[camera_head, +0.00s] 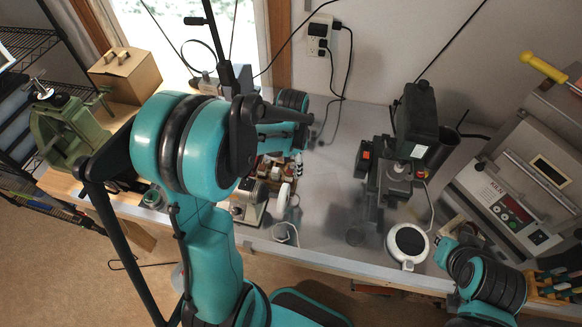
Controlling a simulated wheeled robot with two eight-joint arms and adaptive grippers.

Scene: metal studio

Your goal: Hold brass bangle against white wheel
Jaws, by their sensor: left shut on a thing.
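The white wheel (283,197) stands upright on the right side of a small cream-coloured machine (250,200) near the bench's front edge. My left arm reaches over the bench and covers much of the area behind the machine. My left gripper (297,166) is small and partly hidden just behind the wheel. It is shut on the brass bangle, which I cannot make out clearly. Whether the bangle touches the wheel cannot be told. My right arm (490,278) is at the lower right, and its gripper does not show.
A dark green machine (410,150) stands at the back middle, with a round white device (407,243) in front. A kiln (515,200) is at the right. A clear cup (285,234) stands near the front edge. The metal bench (335,215) is mostly free between wheel and green machine.

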